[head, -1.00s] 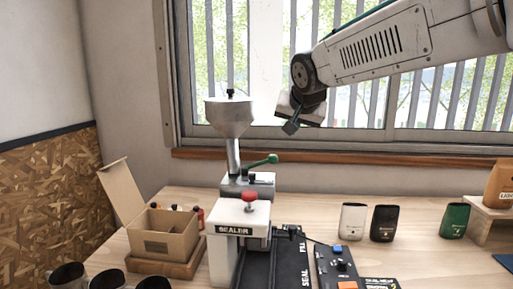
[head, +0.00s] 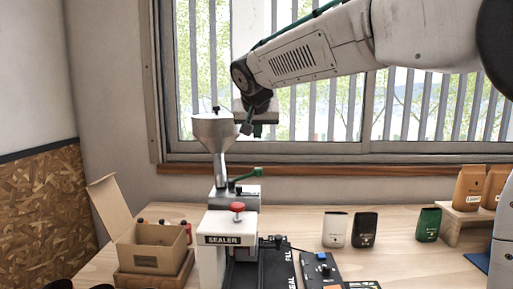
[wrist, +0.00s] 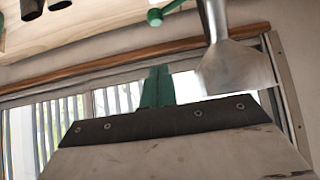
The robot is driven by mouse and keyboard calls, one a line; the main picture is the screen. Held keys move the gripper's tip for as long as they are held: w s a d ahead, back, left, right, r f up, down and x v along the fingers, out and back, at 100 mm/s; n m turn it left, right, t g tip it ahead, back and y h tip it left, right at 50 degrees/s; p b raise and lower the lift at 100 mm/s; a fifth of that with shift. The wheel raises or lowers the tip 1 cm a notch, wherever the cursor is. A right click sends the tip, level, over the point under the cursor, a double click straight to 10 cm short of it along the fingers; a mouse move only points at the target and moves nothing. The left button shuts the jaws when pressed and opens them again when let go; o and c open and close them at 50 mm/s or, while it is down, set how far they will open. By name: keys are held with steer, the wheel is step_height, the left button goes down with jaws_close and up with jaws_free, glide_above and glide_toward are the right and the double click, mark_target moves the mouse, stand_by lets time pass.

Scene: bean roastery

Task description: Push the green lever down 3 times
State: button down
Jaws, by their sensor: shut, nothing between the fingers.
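The green lever (head: 246,176) sticks out to the right from the metal block below the hopper, tilted slightly up toward its round knob. In the wrist view the lever's knob end (wrist: 156,16) shows at the top edge. My gripper (head: 247,129) is shut and empty, above the lever and beside the right of the hopper, clear of the lever. Its green fingers (wrist: 157,88) are together in the wrist view.
The metal hopper (head: 213,130) stands close to the left of my gripper. The sealer (head: 222,222) with a red knob is in front of the lever. An open carton (head: 150,252) stands at left and several bags (head: 335,230) at right. A window is behind.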

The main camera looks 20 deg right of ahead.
glide_above(246, 176)
steer(key=s+d, duration=0.3)
step_height(246, 176, down, 6)
steer(key=f, duration=0.4)
steer(key=shift+w+d+f, duration=0.15)
steer(key=shift+w+f, duration=0.15)
steer(key=shift+w, duration=0.05)
